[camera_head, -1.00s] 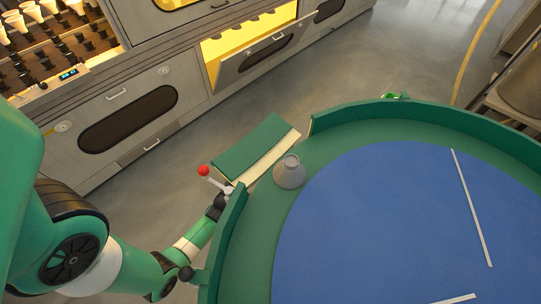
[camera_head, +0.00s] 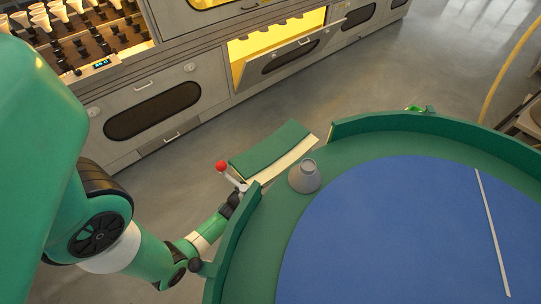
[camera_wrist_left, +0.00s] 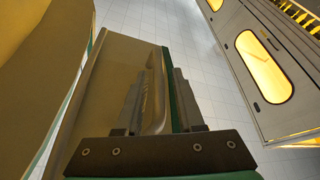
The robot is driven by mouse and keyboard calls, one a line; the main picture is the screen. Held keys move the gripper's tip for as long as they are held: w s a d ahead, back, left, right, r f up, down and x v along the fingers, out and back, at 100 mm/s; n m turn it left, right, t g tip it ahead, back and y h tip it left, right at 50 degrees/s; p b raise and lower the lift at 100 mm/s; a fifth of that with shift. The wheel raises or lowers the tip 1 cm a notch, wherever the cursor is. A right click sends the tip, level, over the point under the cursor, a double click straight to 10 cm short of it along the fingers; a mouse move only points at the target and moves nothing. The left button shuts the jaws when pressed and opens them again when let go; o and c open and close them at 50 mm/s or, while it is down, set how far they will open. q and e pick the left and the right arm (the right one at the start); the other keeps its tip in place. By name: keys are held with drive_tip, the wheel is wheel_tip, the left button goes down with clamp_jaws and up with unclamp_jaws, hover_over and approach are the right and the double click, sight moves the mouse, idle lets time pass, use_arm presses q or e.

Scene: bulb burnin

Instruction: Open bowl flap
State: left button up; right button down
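The round green bowl rim (camera_head: 240,235) encloses a blue floor (camera_head: 400,225). A green flap (camera_head: 270,148) with a cream edge lies folded outward at the gap in the rim, sloping away from the bowl. My left gripper (camera_head: 238,190) is at the flap's left end, mostly hidden by its own wrist and the rim. In the left wrist view, its two fingers (camera_wrist_left: 160,100) stand apart, with a curved metal handle (camera_wrist_left: 155,105) between them, beside a tan panel (camera_wrist_left: 110,80) with a green edge. Whether they clamp the handle is unclear. My right gripper is not in view.
A grey cone-shaped piece (camera_head: 305,177) stands on the green ledge near the gap. A red ball on a pale stem (camera_head: 221,166) sticks up by the flap. Grey cabinets (camera_head: 150,110) with an open, yellow-lit compartment stand behind. The floor between is clear.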

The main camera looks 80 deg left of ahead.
use_arm(q)
drive_tip(key=shift+d+r, duration=0.1)
drive_tip(key=v, duration=1.1)
drive_tip(key=shift+s+p, duration=0.2)
drive_tip(key=shift+p, duration=0.1)
